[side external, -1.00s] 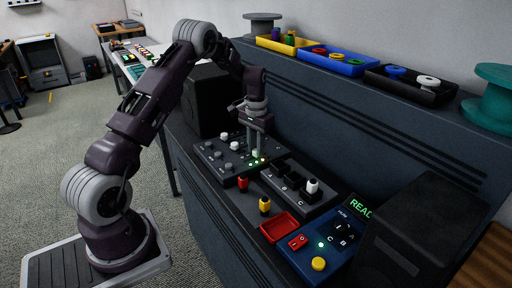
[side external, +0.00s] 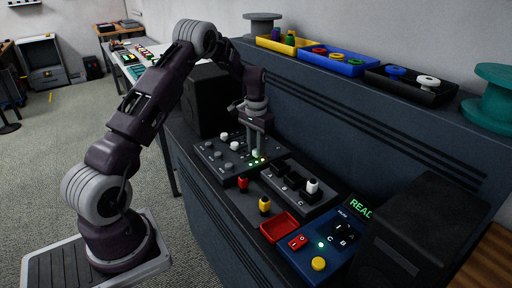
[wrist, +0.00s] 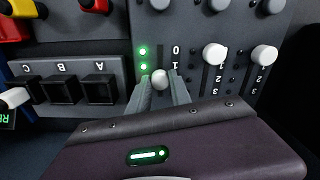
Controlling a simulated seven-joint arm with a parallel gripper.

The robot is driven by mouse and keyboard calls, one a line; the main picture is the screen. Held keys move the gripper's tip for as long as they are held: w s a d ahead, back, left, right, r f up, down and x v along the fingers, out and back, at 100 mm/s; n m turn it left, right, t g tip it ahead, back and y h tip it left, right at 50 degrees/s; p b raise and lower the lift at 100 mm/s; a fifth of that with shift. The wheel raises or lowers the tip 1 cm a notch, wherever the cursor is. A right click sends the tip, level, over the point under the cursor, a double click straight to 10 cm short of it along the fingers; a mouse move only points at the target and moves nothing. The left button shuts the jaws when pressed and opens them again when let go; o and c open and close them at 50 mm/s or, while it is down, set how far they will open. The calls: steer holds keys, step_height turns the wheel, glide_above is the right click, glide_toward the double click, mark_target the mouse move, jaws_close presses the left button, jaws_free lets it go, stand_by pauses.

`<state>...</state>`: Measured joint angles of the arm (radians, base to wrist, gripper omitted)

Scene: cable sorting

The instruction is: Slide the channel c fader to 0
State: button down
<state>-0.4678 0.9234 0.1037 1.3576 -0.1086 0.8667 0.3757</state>
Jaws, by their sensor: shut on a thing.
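The fader panel (side external: 213,160) is dark grey with several white-capped faders. My gripper (wrist: 159,82) is shut on the white cap of the channel C fader (wrist: 160,76), at the right end of the panel in the side view and leftmost in the wrist view. Its scale shows 0 and 1 clear beyond the cap, which sits about level with 2; lower marks are hidden by my fingers. The other two white caps, a middle one (wrist: 213,54) and an outer one (wrist: 264,55), stand at about the 0 end. The channel letters are not readable.
Two green lights (wrist: 143,61) glow beside the held fader. A box with sockets A, B and C (side external: 300,203) stands close by, with a white plug (side external: 312,186). Red and yellow plugs (side external: 265,205), a red tray (side external: 278,227) and a blue control box (side external: 300,257) lie nearer the front.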

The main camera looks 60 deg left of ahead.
mark_target(245, 161)
steer(key=shift+s, duration=2.2)
steer(key=c, duration=1.2)
jaws_free()
steer(key=shift+o, duration=0.2)
step_height(245, 161, up, 7)
steer(key=shift+r, duration=0.15)
